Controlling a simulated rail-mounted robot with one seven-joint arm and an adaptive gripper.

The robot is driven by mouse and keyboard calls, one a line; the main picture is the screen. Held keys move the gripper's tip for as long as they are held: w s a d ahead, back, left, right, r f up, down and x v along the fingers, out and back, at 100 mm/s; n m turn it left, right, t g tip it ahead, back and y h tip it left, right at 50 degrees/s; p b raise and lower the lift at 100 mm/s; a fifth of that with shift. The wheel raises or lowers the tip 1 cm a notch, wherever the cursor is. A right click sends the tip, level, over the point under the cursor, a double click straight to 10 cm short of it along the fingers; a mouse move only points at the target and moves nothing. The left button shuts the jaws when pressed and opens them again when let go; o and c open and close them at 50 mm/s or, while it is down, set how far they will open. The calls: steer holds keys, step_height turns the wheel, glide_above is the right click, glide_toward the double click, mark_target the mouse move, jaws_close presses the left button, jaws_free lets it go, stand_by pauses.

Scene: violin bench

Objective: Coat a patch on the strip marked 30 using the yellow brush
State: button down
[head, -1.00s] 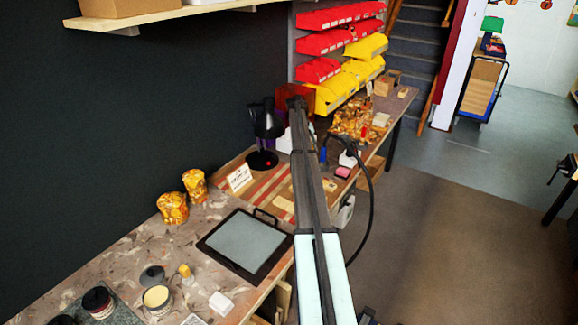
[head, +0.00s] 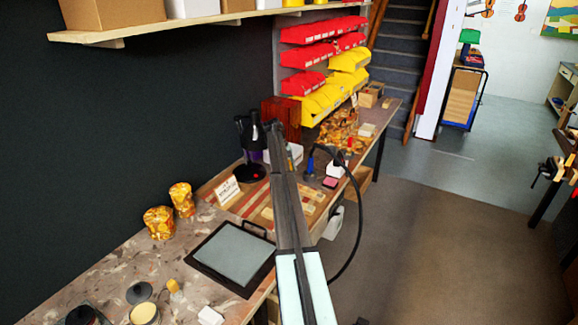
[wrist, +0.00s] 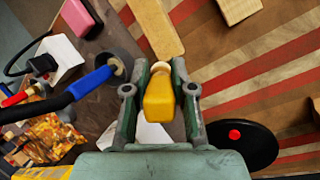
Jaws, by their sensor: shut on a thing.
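My gripper (wrist: 160,80) is shut on the yellow brush (wrist: 160,103) in the wrist view. The brush's yellow part sits between the fingers, with a pale rounded end beyond it. A pale wooden strip (wrist: 153,25) lies just past that end; I cannot tell whether they touch. Another wooden strip (wrist: 238,8) is at the top right. Both lie on the red and tan striped surface (wrist: 235,75). I cannot read the number 30 on either strip. In the head view, my arm hides the gripper, the brush and part of the striped area (head: 205,190).
A black round base with a red button (wrist: 240,145) is right of the gripper. A blue-handled tool (wrist: 92,80) and a pink block (wrist: 80,18) are left. In the head view, a framed grey plate (head: 230,253), an open jar (head: 144,313) and amber lumps (head: 159,222) occupy the bench.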

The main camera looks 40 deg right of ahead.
step_height(320, 180, down, 2)
steer(key=shift+s+f, duration=0.15)
steer(key=shift+s, duration=0.15)
steer(key=shift+s+d+f+b, duration=0.15)
steer(key=shift+s+d, duration=0.3)
steer(key=shift+s, duration=2.05)
steer(key=shift+s+d+r+b, duration=0.15)
steer(key=shift+s+d, duration=0.3)
steer(key=shift+s, duration=2.05)
steer(key=shift+s+d+f+b, duration=0.15)
steer(key=shift+s+d, duration=0.3)
steer(key=shift+s, duration=2.05)
steer(key=shift+s+d, duration=0.1)
steer(key=shift+d, duration=0.05)
steer(key=shift+w+a, duration=0.25)
steer(key=shift+w, duration=0.3)
steer(key=shift+w+a, duration=0.4)
steer(key=shift+w, duration=2.1)
steer(key=shift+w+a, duration=0.45)
steer(key=shift+w, duration=2.1)
steer(key=shift+w+a, duration=0.4)
steer(key=shift+w, duration=2.1)
steer(key=r, duration=0.1)
steer(key=r+p, duration=0.1)
steer(key=r, duration=0.1)
steer(key=shift+s+r, duration=0.2)
steer(key=shift+r, duration=0.05)
steer(key=shift+r+p, duration=0.9)
steer(key=shift+r, duration=1.45)
